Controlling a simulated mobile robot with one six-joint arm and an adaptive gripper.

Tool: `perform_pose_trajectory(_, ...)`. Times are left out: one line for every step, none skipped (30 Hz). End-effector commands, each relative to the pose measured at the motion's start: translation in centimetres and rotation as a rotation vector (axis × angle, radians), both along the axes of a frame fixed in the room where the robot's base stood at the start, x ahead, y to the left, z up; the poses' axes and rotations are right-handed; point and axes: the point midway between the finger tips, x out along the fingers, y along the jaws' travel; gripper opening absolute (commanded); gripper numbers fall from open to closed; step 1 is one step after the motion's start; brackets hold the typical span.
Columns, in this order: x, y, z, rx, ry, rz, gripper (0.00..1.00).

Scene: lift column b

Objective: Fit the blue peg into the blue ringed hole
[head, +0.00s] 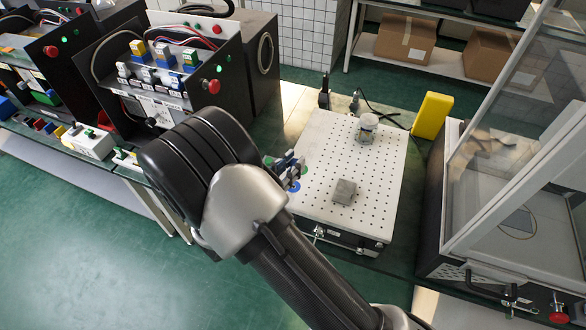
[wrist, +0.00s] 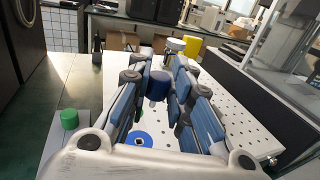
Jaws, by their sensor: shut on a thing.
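My gripper (head: 287,164) is over the left edge of the white perforated board (head: 330,150). In the wrist view my gripper (wrist: 157,78) is shut on the blue peg (wrist: 158,87), which hangs roughly upright between its fingers. The blue ringed hole (wrist: 139,140) is a blue disc with a square dark opening, below and nearer to the wrist camera than the peg. Part of the blue ring (head: 294,186) also shows just below the gripper in the head view. The peg appears apart from the hole. Its lower end is partly hidden by the fingers.
A green peg (wrist: 69,119) stands on a grey block left of the gripper. A grey metal block (head: 344,191) and a clear jar (head: 367,128) stand on the board. A yellow block (head: 432,115) is behind it, and a glass-fronted cabinet (head: 510,190) stands to the right.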

Motion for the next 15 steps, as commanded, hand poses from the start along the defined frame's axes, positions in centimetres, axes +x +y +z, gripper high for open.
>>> perform_pose_trajectory(0.04,0.04,0.02,0.0,0.0,0.001,0.03)
perform_pose_trajectory(0.04,0.04,0.05,0.0,0.0,0.001,0.03)
perform_pose_trajectory(0.04,0.03,0.08,0.0,0.0,0.001,0.03)
perform_pose_trajectory(0.02,0.03,0.1,0.0,0.0,0.0,0.03)
perform_pose_trajectory(0.02,0.03,0.1,0.0,0.0,0.0,0.03)
perform_pose_trajectory(0.02,0.02,0.1,0.0,0.0,0.0,0.03)
perform_pose_trajectory(0.02,0.02,0.11,0.0,0.0,0.0,0.03)
perform_pose_trajectory(0.01,0.02,0.11,0.0,0.0,0.0,0.03)
perform_pose_trajectory(0.01,0.02,0.12,0.0,0.0,0.0,0.03)
perform_pose_trajectory(0.01,0.02,0.1,0.0,0.0,0.0,0.03)
perform_pose_trajectory(0.01,0.02,0.01,0.0,0.0,0.0,0.03)
perform_pose_trajectory(0.01,0.01,-0.11,0.0,0.0,0.0,0.03)
perform_pose_trajectory(0.01,0.01,-0.22,0.0,0.0,0.0,0.03)
perform_pose_trajectory(0.01,0.01,-0.35,0.0,0.0,0.0,0.03)
perform_pose_trajectory(0.01,0.01,-0.56,0.0,0.0,0.0,0.03)
